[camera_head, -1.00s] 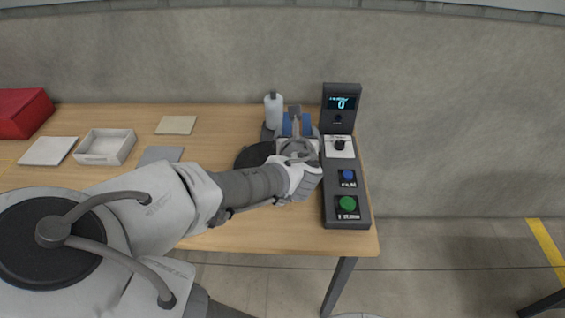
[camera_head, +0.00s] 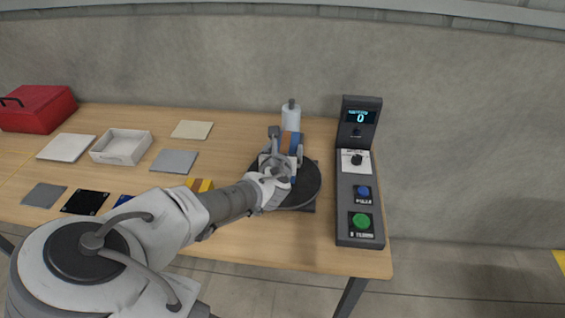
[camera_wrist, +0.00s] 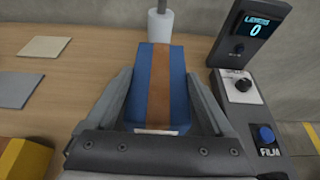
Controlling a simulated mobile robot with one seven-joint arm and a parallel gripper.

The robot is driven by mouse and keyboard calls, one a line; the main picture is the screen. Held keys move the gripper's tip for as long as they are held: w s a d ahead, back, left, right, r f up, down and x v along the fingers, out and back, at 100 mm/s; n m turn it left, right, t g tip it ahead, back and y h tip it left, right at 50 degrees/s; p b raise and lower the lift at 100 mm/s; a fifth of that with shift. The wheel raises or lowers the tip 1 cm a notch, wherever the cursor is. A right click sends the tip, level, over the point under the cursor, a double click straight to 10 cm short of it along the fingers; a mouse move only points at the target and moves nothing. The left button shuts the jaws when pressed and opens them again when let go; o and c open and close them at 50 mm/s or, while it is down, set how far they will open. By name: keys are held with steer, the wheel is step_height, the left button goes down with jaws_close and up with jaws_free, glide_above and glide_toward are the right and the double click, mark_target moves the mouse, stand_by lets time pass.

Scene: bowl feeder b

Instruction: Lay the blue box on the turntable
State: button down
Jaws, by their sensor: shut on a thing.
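The blue box (camera_wrist: 143,75) has a brown stripe along it and sits between the two fingers of my gripper (camera_wrist: 160,82) in the wrist view. In the head view the box (camera_head: 296,138) is partly hidden behind my gripper (camera_head: 284,150). My gripper is shut on it. The turntable (camera_head: 311,190) is a dark round disc under and beside my gripper, and my wrist covers its left part. The box appears over the far part of the disc. I cannot tell whether it touches the disc.
A white bottle (camera_head: 291,118) stands just behind the box. A control panel (camera_head: 357,205) with a display reading 0 stands right of the turntable. A yellow box (camera_head: 206,185) lies left of my wrist. A white tray (camera_head: 121,148), several flat squares and a red case (camera_head: 38,110) are farther left.

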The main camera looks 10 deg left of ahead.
steer(key=shift+w+a+f, duration=0.1)
steer(key=shift+a, duration=0.1)
steer(key=shift+f+b, duration=0.45)
steer(key=shift+f, duration=1.5)
jaws_free()
steer(key=shift+f, duration=0.2)
steer(key=shift+r, duration=0.2)
